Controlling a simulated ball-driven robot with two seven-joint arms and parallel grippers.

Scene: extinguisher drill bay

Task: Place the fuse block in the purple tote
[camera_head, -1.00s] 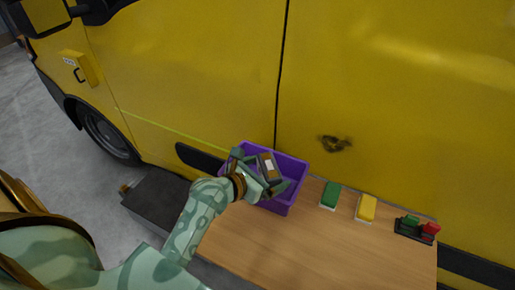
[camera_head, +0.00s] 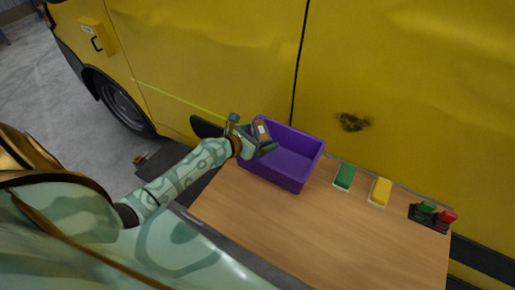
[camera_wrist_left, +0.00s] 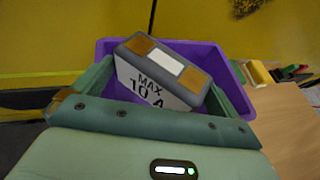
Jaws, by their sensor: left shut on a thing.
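The fuse block (camera_head: 262,130) is a grey and white block with brown patches on top. In the left wrist view the block (camera_wrist_left: 155,85) shows the print "MAX 10 A" and sits tilted between the fingers. My left gripper (camera_head: 255,140) is shut on it, over the left end of the purple tote (camera_head: 277,176). The tote stands on the wooden table against the yellow van. In the left wrist view the tote (camera_wrist_left: 108,46) lies behind and below the block. I cannot tell whether the block is below the rim. My right gripper is not in view.
On the wooden table (camera_head: 300,225), a green block (camera_head: 344,175), a yellow block (camera_head: 380,190) and a dark holder with green and red parts (camera_head: 428,218) stand right of the tote. The table front is clear. The yellow van (camera_head: 400,80) closes off the back.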

